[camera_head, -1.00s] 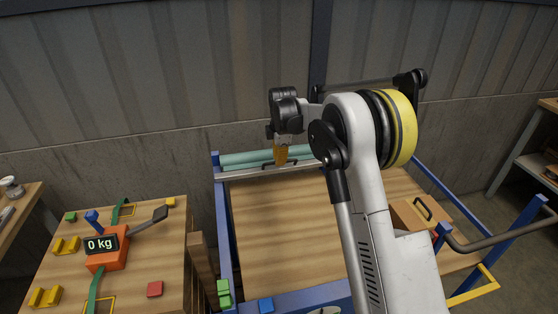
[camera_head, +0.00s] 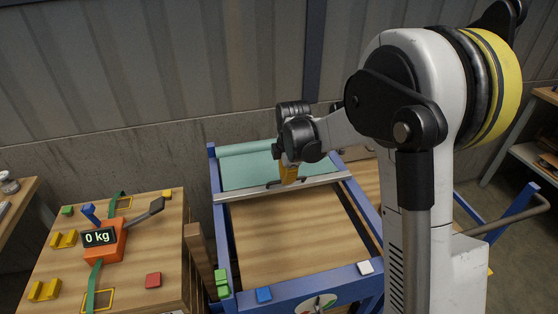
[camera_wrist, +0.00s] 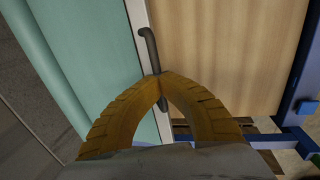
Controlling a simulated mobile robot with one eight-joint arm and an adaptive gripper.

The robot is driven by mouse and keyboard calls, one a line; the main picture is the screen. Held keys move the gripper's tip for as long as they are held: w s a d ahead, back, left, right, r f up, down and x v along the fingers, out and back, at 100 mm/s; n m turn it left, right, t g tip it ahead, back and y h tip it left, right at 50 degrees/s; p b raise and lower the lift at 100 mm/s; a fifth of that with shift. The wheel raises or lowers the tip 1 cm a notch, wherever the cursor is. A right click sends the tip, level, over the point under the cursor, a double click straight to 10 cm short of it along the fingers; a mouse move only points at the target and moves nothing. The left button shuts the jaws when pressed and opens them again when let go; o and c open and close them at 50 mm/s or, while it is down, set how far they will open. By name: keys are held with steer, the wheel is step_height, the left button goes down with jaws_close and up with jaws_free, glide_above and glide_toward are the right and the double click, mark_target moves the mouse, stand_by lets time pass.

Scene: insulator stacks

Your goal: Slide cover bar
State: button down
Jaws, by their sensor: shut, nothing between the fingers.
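The silver cover bar (camera_head: 240,193) lies across the blue-framed table, toward its far end, with a green cover sheet (camera_head: 250,172) stretched out behind it. A black handle (camera_head: 273,183) sits on the bar. My gripper (camera_head: 288,182) is at the handle, with yellow fingers shut and pointing down. In the wrist view, the fingertips (camera_wrist: 162,76) meet over the middle of the black handle (camera_wrist: 150,45), and part of the handle shows between the curved fingers. Whether the tips touch the handle or the bar (camera_wrist: 138,20) is unclear.
The wooden tabletop (camera_head: 280,235) in front of the bar is bare. Blue rails (camera_head: 225,240) run along its sides. A side table (camera_head: 160,235) with an orange scale (camera_head: 104,240) reading 0 kg stands at left. A wall stands behind.

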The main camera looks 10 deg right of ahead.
steer(key=s+p, duration=0.1)
steer(key=s, duration=2.5)
steer(key=shift+p, duration=0.4)
steer(key=c, duration=1.5)
jaws_free()
steer(key=shift+w, duration=0.1)
step_height(320, 180, up, 12)
steer(key=s, duration=0.2)
steer(key=shift+s+f, duration=0.15)
